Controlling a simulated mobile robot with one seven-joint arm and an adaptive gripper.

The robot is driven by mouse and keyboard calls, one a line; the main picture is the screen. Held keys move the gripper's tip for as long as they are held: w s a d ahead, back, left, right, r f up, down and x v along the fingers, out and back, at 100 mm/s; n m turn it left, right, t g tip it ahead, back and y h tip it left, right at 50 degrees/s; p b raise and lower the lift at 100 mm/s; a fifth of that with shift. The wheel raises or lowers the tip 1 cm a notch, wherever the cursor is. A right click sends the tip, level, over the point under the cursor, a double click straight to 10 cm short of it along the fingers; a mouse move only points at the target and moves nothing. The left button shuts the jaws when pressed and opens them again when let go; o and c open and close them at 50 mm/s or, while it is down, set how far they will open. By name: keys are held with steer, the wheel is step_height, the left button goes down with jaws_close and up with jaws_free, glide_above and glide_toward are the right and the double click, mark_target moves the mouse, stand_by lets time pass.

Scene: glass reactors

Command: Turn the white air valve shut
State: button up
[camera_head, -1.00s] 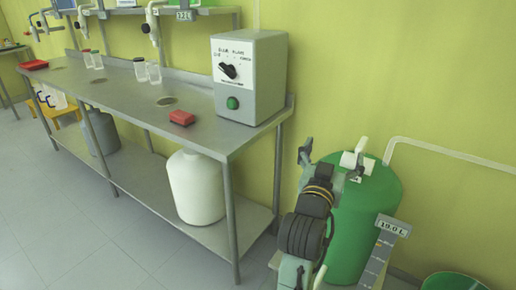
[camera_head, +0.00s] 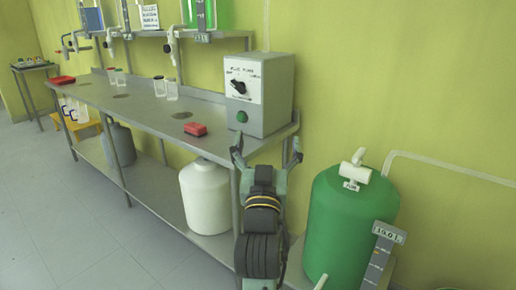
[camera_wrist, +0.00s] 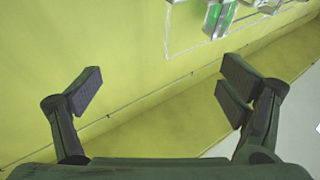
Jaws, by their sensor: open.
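The white air valve (camera_head: 355,172) sits on top of the green tank (camera_head: 345,230), with its white lever pointing up. My gripper (camera_head: 266,154) is open and empty in the head view, with its two fingers spread. It is left of the tank and valve in the picture, in front of the table's right end, and apart from the valve. The wrist view shows the two open fingers (camera_wrist: 162,88) with only wall between them. The valve cannot be made out in the wrist view.
A level gauge (camera_head: 380,257) stands before the tank.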

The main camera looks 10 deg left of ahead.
steer(key=shift+s+a+r+n+y, duration=0.15)
steer(key=shift+s+a+r+y, duration=0.1)
steer(key=shift+s+a, duration=0.2)
steer(key=shift+s+a+r+n+y, duration=0.15)
steer(key=shift+s+a+r, duration=0.05)
steer(key=shift+s+a, duration=0.25)
